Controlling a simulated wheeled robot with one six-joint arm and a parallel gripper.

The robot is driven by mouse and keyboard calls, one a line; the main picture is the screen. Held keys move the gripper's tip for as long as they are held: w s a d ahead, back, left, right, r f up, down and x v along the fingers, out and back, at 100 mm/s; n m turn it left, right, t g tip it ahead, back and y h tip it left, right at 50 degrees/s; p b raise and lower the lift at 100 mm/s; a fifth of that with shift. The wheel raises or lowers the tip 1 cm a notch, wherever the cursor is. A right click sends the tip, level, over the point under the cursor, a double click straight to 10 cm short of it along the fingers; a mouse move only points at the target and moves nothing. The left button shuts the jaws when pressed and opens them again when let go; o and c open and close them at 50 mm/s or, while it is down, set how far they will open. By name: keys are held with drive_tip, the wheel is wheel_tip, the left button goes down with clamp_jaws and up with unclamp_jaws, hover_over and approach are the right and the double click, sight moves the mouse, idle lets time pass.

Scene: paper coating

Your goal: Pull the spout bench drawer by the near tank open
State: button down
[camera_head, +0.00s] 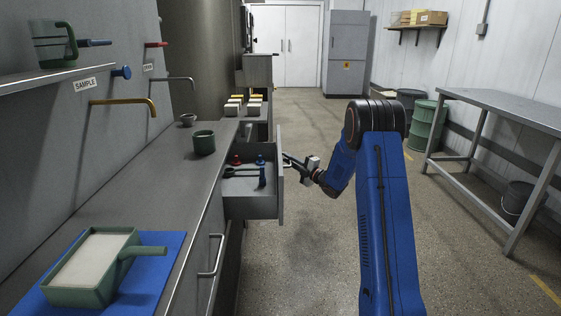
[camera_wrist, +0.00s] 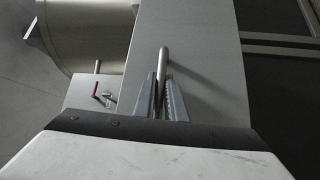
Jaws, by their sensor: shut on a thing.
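The spout bench drawer (camera_head: 250,207) stands pulled out from the bench on the left, its inside visible from above. It holds a red-topped item, blue items and a dark tool. My gripper (camera_head: 291,160) is at the outer face of the drawer front. In the wrist view, my gripper (camera_wrist: 160,100) is shut on the drawer handle (camera_wrist: 164,60), a thin metal bar standing out from the grey drawer front (camera_wrist: 210,60). The lower part of the handle is hidden between the fingers.
The bench top (camera_head: 150,185) carries a green cup (camera_head: 204,142) and a green handled tray (camera_head: 82,292) on a blue mat. Another handle (camera_head: 213,258) is on the bench front nearer me. A metal table (camera_head: 510,108) stands right.

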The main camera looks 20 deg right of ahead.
drive_tip(key=shift+s+d, duration=0.3)
drive_tip(key=shift+d, duration=0.6)
drive_tip(key=c, duration=2.1)
unclamp_jaws()
drive_tip(key=shift+f, duration=0.1)
drive_tip(key=v, duration=1.7)
drive_tip(key=shift+s, duration=0.2)
